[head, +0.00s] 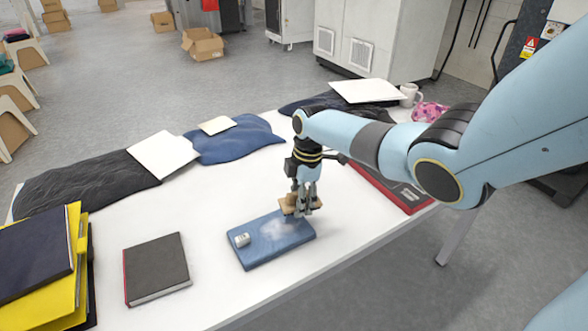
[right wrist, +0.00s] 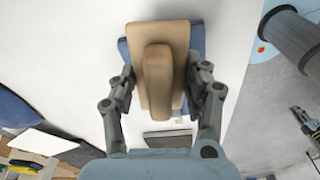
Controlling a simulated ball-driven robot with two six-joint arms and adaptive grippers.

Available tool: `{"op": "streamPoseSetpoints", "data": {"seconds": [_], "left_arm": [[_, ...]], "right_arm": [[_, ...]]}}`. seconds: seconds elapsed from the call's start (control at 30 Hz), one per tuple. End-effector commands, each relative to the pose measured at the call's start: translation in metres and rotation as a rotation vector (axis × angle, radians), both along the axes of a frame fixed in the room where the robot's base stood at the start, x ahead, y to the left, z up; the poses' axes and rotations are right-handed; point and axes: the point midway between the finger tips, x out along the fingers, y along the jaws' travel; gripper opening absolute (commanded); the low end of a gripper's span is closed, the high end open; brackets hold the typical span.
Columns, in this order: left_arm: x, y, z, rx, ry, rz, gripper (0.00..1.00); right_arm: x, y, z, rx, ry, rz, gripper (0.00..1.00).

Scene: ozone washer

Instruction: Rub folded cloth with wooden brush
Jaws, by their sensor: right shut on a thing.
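The folded blue cloth (head: 262,248) lies flat on the white table, with a pale whitish patch near its middle. My right gripper (head: 301,200) is shut on the wooden brush (head: 288,203) above the cloth's far right part. In the right wrist view the tan brush (right wrist: 158,75) with its raised handle sits between the two fingers, and blue cloth (right wrist: 196,45) shows behind it. Whether the brush touches the cloth cannot be told. My left gripper is not in view.
A dark book (head: 157,266) lies left of the cloth. Yellow and dark folders (head: 60,270) are stacked at the left edge. Dark and blue fabrics (head: 235,138) with white cards lie along the far side. A red-edged dark item (head: 395,190) lies right. White table (head: 205,205) around the cloth is bare.

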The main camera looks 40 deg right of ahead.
Motion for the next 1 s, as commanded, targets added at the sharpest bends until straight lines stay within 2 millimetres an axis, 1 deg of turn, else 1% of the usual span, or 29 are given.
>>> {"op": "streamPoseSetpoints", "data": {"seconds": [0.03,0.17,0.5,0.73,1.0], "left_arm": [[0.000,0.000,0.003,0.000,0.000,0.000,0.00],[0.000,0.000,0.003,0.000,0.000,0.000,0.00],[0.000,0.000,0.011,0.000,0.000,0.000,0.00],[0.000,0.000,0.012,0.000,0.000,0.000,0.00],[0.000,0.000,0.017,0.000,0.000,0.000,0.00]], "right_arm": [[0.001,0.001,0.003,0.000,-0.001,0.001,0.18],[0.002,0.005,0.002,0.001,-0.002,0.001,0.18],[0.009,0.033,0.004,0.001,-0.003,0.001,0.18],[0.011,0.042,0.004,0.001,-0.002,0.002,0.18],[0.016,0.066,0.006,0.002,-0.001,0.001,0.18]]}}
